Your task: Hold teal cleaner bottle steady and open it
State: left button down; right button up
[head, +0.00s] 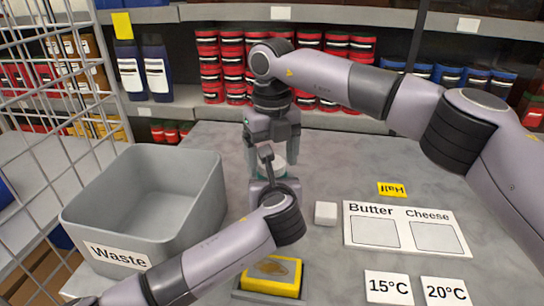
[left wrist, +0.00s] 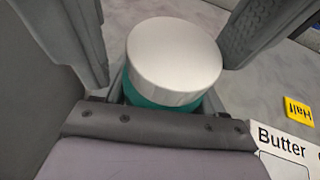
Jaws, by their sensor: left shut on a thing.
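The teal cleaner bottle (head: 279,172) stands upright on the grey table, mostly hidden behind my grippers in the head view. In the left wrist view the teal bottle (left wrist: 150,99) shows its broad silver-grey lid (left wrist: 174,55), which is on it. My left gripper (head: 268,182) is low at the bottle and shut on its body. My right gripper (head: 271,160) points down from above, with its fingers spread on either side of the lid.
A grey Waste bin (head: 205,190) stands at left. A white cube (head: 326,213), a Butter/Cheese board (head: 405,248) and temperature cards (head: 390,288) are at right. Shelves of jars stand behind.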

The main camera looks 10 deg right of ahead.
notch_tip(320, 180, up, 4)
jog(key=shift+r, duration=0.25)
jog(key=shift+c, duration=0.3)
jog(key=r+m, duration=0.1)
jog(key=m, duration=0.2)
jog(key=shift+r, duration=0.4)
jog(key=m, duration=0.1)
jog(key=r+m, duration=0.1)
jog(key=m, duration=0.1)
jog(key=shift+r+m, duration=0.25)
jog(key=shift+m, duration=0.05)
jog(key=shift+f, duration=3.95)
jog(key=c, duration=1.1)
jog(key=n, duration=0.6)
jog(key=shift+n, duration=0.3)
